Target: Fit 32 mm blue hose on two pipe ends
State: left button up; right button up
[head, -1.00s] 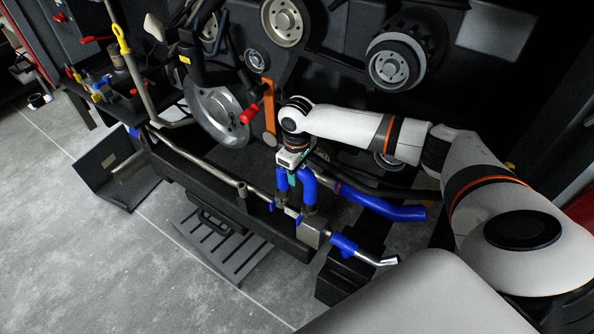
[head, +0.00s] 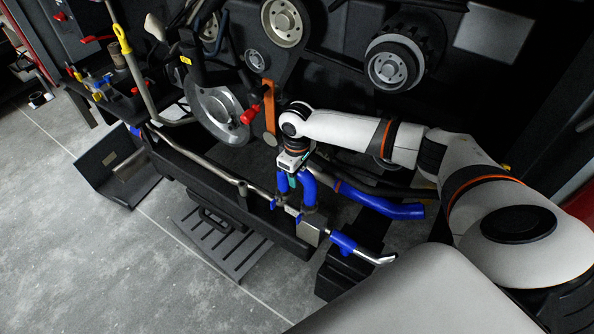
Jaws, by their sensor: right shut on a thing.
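A blue hose (head: 309,188) shows as two short upright legs below my right gripper (head: 292,171). The gripper points down and is shut on the hose from above, hiding its top part. The lower ends of the legs are at two dark pipe ends (head: 308,211) above a metal block. I cannot tell whether the hose sits over the pipe ends or just touches them. My left gripper is not in view.
Another blue hose (head: 385,206) runs to the right just beside the gripper. A silver pipe with a blue sleeve (head: 345,243) sticks out in front. A red handle (head: 250,114) and an orange strap (head: 269,107) hang close behind. Grey floor lies open at left.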

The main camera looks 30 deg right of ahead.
jog(key=shift+f, duration=0.1)
dwell(0.4)
jog(key=shift+f, duration=0.6)
jog(key=shift+f, duration=0.15)
jog(key=shift+f, duration=0.5)
jog(key=shift+s+f, duration=0.1)
jog(key=shift+f, duration=0.55)
dwell(0.4)
jog(key=o, duration=1.6)
